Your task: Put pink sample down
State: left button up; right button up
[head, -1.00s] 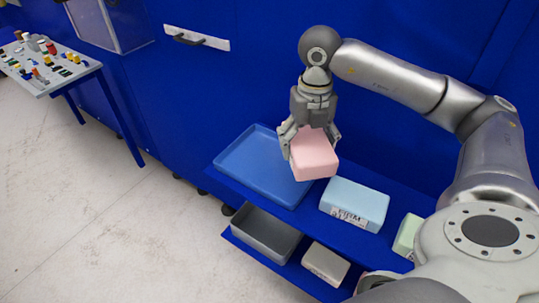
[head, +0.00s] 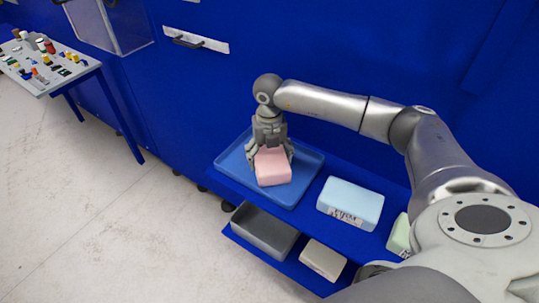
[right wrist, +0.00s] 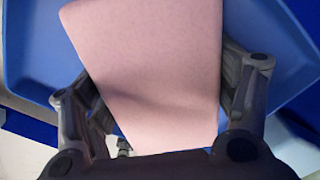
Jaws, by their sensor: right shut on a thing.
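The pink sample (head: 273,168) is a pink foam block in my right gripper (head: 270,155), over the middle of the blue tray (head: 232,163). In the right wrist view, the pink block (right wrist: 150,70) fills the space between the two fingers of my right gripper (right wrist: 165,100), with blue tray surface (right wrist: 270,50) around it. The gripper points down and is shut on the block. I cannot tell whether the block's underside touches the tray. My left gripper is in neither view.
A light blue foam block (head: 350,199) with a label stands right of the tray on the blue shelf. A pale green block (head: 399,236) is farther right. Below are a grey bin (head: 265,232) and a beige block (head: 323,259). A table with small items (head: 50,65) stands at far left.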

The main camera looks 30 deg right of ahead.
aim_at(270, 153)
jog(key=o, duration=0.4)
jog(key=shift+f, duration=0.15)
jog(key=shift+c, duration=0.2)
jog(key=o, duration=0.4)
jog(key=shift+r, duration=0.25)
jog(key=shift+w+r, duration=0.1)
jog(key=shift+r, duration=0.3)
notch_tip(270, 153, up, 11)
jog(key=shift+r+b, duration=0.1)
jog(key=shift+b, duration=0.65)
